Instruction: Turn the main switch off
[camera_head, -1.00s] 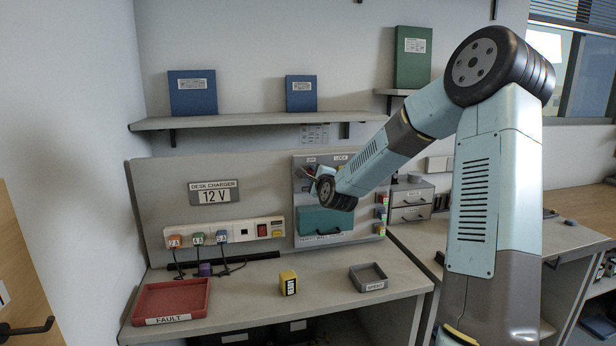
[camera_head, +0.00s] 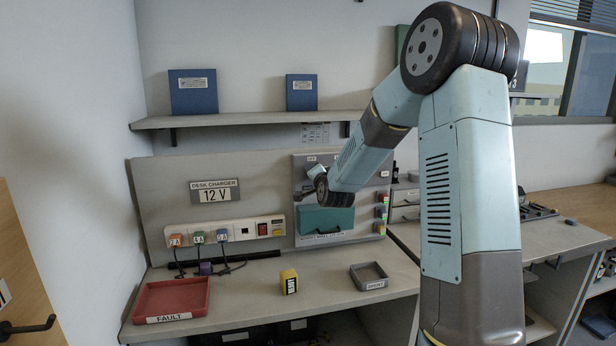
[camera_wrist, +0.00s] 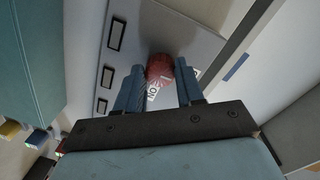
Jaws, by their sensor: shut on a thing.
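The main switch shows in the wrist view as a red knob (camera_wrist: 158,68) on a pale panel. A label reading ON lies just below it. My gripper (camera_wrist: 160,78) has its two fingers on either side of the red knob and is shut on it. In the head view my gripper (camera_head: 307,188) is at the upper left part of the grey wall panel (camera_head: 300,228). The knob itself is hidden there behind my wrist.
A teal box (camera_head: 326,219) sits on the panel just below my wrist. A power strip (camera_head: 245,232) with several plugs is to the left. A red FAULT tray (camera_head: 196,312), a yellow-black block (camera_head: 288,281) and a small grey tray (camera_head: 372,286) stand on the bench.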

